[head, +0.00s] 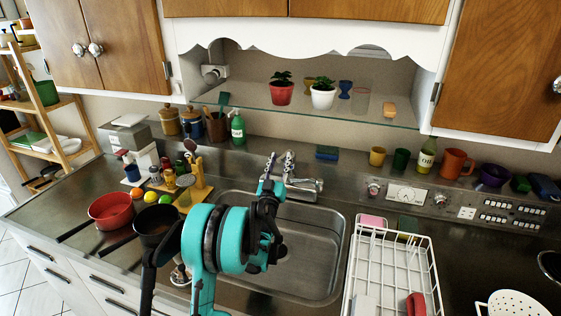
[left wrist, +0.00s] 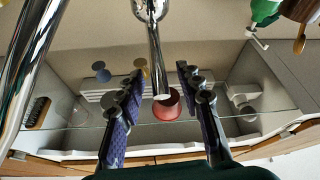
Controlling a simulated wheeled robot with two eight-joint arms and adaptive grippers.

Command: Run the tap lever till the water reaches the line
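The chrome tap (head: 290,180) stands at the back edge of the steel sink (head: 318,240). Its chrome lever (left wrist: 155,48) shows in the left wrist view, its tip lying between my open fingers. My left gripper (head: 270,192) is in front of the tap, over the sink; it also shows in the left wrist view (left wrist: 163,112), fingers apart on either side of the lever tip. I cannot tell whether a finger touches the lever. A thick chrome tube (left wrist: 30,65) crosses the left of that view. My arm hides part of the sink. I see no running water and no fill line.
A white wire rack (head: 395,268) stands right of the sink. Left of it are a red pan (head: 110,209), a dark pan (head: 157,229) and several bottles on a board. A glass shelf (head: 310,112) with potted plants hangs above the tap.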

